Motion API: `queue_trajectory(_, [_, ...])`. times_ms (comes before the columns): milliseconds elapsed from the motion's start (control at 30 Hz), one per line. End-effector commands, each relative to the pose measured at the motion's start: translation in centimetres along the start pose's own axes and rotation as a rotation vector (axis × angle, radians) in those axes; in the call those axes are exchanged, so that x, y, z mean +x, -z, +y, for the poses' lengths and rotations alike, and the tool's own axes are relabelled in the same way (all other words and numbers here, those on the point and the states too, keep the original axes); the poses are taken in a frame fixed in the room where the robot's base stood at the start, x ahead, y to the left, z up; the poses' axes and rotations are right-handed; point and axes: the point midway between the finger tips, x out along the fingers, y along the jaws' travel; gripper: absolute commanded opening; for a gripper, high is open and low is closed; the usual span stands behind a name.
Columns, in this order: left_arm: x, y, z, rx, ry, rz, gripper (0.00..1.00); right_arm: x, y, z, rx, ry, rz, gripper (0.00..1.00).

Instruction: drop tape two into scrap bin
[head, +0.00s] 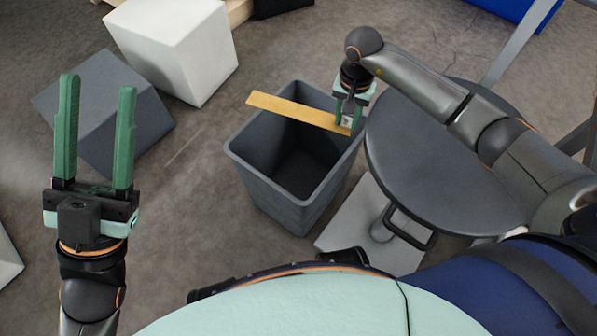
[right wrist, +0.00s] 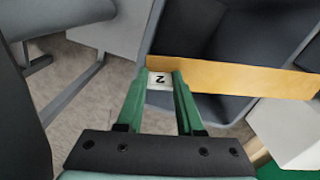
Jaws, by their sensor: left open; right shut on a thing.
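A flat yellow-tan strip, tape two (head: 290,109), is held by one end in my right gripper (head: 347,122). In the right wrist view the gripper (right wrist: 160,85) is shut on the tape's end, beside a white label reading 2; the tape (right wrist: 240,78) stretches to the right. The scrap bin (head: 275,190) is a dark grey open-topped bin on the floor. The tape lies across above its far rim and opening, with the gripper near the bin's right corner. The bin's inside also shows in the right wrist view (right wrist: 215,35). My left gripper (head: 96,130) is open and empty, left of the bin.
A round dark grey table (head: 440,165) stands close to the right of the bin on a pale base plate (head: 345,235). A white cube (head: 175,50) and a grey cube (head: 95,105) lie on the floor at the upper left. Bare floor is left of the bin.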

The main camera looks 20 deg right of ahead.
Motion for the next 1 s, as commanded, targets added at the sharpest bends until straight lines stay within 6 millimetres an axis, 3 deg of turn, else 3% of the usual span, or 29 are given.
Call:
queue_trajectory(100, [-0.69, -0.75, 0.44, 0.007, -0.004, -0.004, 0.5, 1.35, -0.04, 0.01, 0.0, 0.0, -0.001, 0.0])
queue_trajectory(400, [-0.67, -0.77, 0.47, 0.009, -0.006, -0.006, 0.5, 1.4, -0.01, 0.0, 0.0, 0.0, 0.0, 0.0])
queue_trajectory(433, [-0.67, -0.77, 0.47, 0.009, -0.006, -0.006, 0.5, 1.4, -0.01, 0.0, 0.0, 0.0, 0.0, 0.38])
queue_trajectory(733, [-0.67, -0.78, 0.48, 0.009, -0.006, -0.007, 0.5, 1.4, -0.01, 0.01, 0.0, 0.0, 0.0, 0.71])
queue_trajectory(1000, [-0.61, -0.73, 0.45, 0.008, -0.005, -0.007, 0.5, 1.2, 0.02, 0.02, 0.0, 0.0, 0.001, 0.71])
